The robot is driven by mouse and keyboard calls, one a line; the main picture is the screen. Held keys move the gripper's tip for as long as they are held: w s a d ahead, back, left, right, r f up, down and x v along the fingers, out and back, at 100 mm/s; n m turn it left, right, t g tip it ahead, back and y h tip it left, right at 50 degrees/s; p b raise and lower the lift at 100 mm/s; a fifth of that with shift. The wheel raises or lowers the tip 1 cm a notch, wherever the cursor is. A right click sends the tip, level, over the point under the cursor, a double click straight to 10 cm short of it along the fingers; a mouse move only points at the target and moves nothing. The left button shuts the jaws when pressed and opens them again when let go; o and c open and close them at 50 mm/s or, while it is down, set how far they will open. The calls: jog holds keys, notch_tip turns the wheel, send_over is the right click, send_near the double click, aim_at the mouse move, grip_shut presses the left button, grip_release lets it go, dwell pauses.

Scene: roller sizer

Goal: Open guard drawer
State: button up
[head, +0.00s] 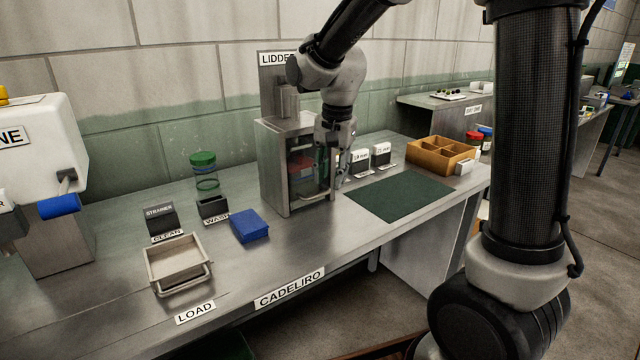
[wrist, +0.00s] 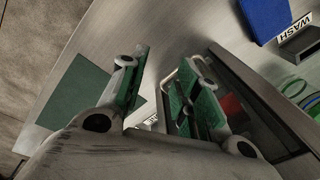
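The guard drawer (head: 304,180) is the clear-fronted part of the grey metal lidder machine, with a pale bar handle low on its front. A red item shows behind the clear front. In the wrist view the handle (wrist: 168,78) is a pale loop beside and partly behind my right-hand finger. The drawer looks closed. My gripper (head: 332,184) points down at the drawer's front right side. In the wrist view my gripper (wrist: 163,62) has its two green-padded fingers spread apart, with nothing seen clamped between them. I cannot tell whether a finger touches the handle.
A dark green mat (head: 398,194) lies right of the machine, with small label stands (head: 381,155) behind it. A brown divided box (head: 440,155) stands farther right. A blue block (head: 249,226), a wash holder (head: 212,207) and a pale tray (head: 178,264) are to the left.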

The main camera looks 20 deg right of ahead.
aim_at(321, 194)
jog(key=w+f+m, duration=0.1)
jog(key=f+m, duration=0.1)
jog(key=w+f+m, duration=0.2)
jog(key=w+a+f+m, duration=0.1)
jog(key=f+m, duration=0.1)
jog(key=shift+w+a+t, duration=0.1)
jog(key=shift+w+t, duration=0.1)
jog(key=shift+t, duration=0.2)
grip_shut()
